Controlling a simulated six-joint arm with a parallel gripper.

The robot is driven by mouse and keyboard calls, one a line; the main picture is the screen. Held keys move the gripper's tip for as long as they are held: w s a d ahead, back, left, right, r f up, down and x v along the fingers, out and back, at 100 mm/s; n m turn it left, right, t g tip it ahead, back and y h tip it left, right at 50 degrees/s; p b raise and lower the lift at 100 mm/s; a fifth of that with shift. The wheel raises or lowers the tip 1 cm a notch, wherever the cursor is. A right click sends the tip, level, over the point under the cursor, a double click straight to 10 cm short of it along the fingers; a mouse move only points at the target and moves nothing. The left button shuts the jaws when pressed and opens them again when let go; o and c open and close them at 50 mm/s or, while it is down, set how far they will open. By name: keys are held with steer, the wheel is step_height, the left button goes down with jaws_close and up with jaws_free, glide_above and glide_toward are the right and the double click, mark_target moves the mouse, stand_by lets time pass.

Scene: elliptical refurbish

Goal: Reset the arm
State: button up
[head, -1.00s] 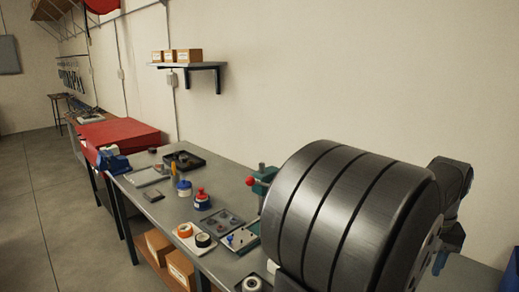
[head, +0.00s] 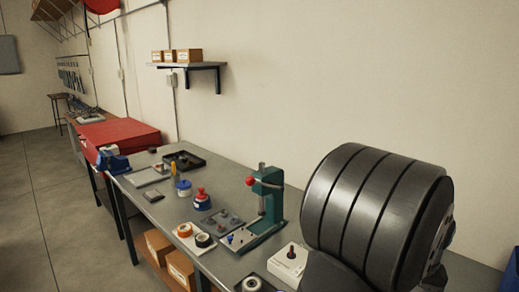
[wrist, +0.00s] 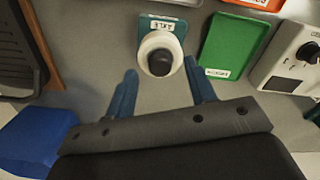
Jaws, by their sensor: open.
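My gripper (wrist: 160,66) shows in the wrist view with its two blue fingers apart and nothing held between them. Beyond the fingertips, in line with the gap, a white round cup with a dark core (wrist: 161,56) stands on a teal labelled plate (wrist: 162,24). I cannot tell how far the fingertips are above the bench. In the head view my arm's large dark ribbed link (head: 375,205) fills the right side, and the gripper is hidden there.
The wrist view shows a green tray (wrist: 228,50), a white device with a knob (wrist: 292,55), a blue block (wrist: 38,140) and a dark tray (wrist: 15,50). In the head view a green press (head: 268,200) and a white box (head: 290,262) stand left of my arm.

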steer(key=shift+f, duration=0.85)
step_height(320, 180, up, 7)
steer(key=shift+r, duration=0.1)
step_height(320, 180, up, 7)
stand_by(1.2)
steer(key=shift+f, duration=0.3)
steer(key=shift+f, duration=6.55)
step_height(320, 180, up, 17)
step_height(320, 180, down, 18)
steer(key=shift+r, duration=0.25)
step_height(320, 180, up, 11)
steer(key=shift+r, duration=0.15)
